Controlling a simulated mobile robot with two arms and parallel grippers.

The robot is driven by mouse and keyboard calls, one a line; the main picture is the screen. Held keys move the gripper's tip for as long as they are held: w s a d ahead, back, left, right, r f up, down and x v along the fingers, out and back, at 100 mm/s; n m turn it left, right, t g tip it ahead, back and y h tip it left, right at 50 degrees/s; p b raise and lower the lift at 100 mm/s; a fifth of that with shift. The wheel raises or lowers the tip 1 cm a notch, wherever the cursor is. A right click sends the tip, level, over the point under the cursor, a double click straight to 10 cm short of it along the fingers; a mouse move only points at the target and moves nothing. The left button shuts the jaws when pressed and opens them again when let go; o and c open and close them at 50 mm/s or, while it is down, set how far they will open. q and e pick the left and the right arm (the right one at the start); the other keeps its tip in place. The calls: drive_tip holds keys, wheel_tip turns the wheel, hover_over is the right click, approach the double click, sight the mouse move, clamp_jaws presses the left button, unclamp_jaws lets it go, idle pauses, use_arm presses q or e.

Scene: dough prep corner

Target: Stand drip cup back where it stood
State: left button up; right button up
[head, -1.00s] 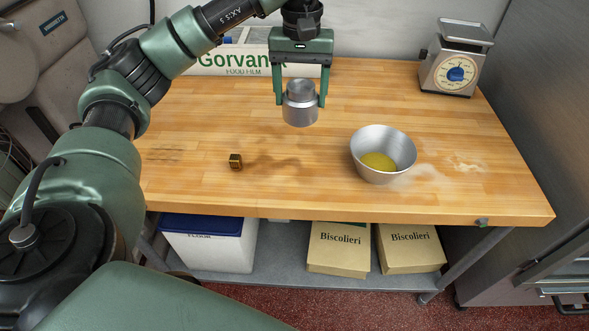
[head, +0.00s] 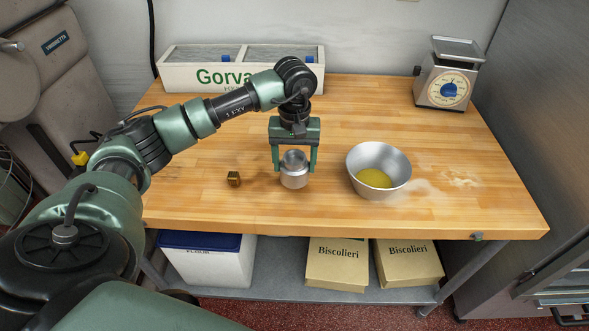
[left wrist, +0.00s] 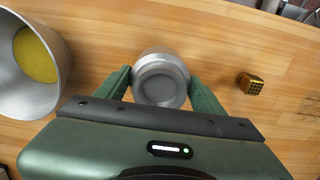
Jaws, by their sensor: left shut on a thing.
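The drip cup (head: 294,178) is a small silvery metal cup. My left gripper (head: 295,167) is shut on it from above, with a finger on either side. The cup is upright, at or just above the wooden table; I cannot tell whether its base touches. In the left wrist view the cup (left wrist: 160,80) sits between the two fingers (left wrist: 160,88). My right gripper is not in view.
A metal bowl (head: 364,160) with yellow liquid stands close to the right of the cup. A small brass block (head: 234,178) lies to its left. The table's front strip (head: 300,218) is clear.

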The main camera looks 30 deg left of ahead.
sight(294, 173)
use_arm(q)
wheel_tip(294, 173, down, 3)
drive_tip(key=shift+f+p, duration=0.15)
drive_tip(key=shift+p, duration=0.2)
drive_tip(key=shift+f, duration=0.1)
drive_tip(key=shift+f, duration=0.1)
drive_tip(key=o, duration=1.9)
